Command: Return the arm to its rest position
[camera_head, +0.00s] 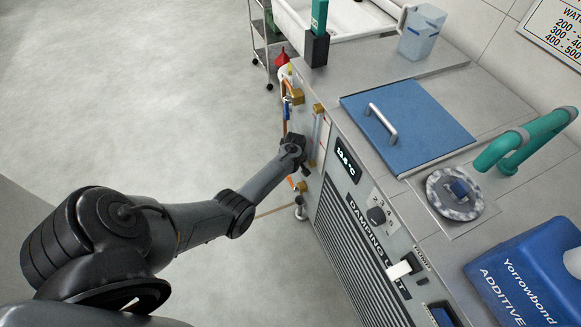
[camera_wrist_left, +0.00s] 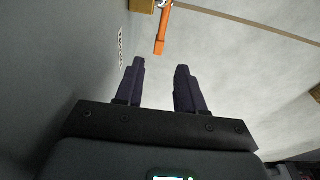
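My left arm (camera_head: 180,220) reaches from the lower left to the front side of the damping unit (camera_head: 335,235). My left gripper (camera_head: 304,170) is at the end of it, close to the pipe fittings on that side, small and partly hidden by the wrist in the head view. In the left wrist view the two dark fingers of the gripper (camera_wrist_left: 160,78) stand apart with nothing between them. An orange lever (camera_wrist_left: 160,32) lies just beyond the fingertips, apart from them. My right gripper is in neither view.
Brass fittings (camera_head: 296,97) and a sight tube (camera_head: 319,138) line the unit's side near my wrist. On top are a blue lid (camera_head: 405,125), a teal tap (camera_head: 520,142) and a blue additive container (camera_head: 530,275). A cart (camera_head: 265,40) stands behind. The floor at left is clear.

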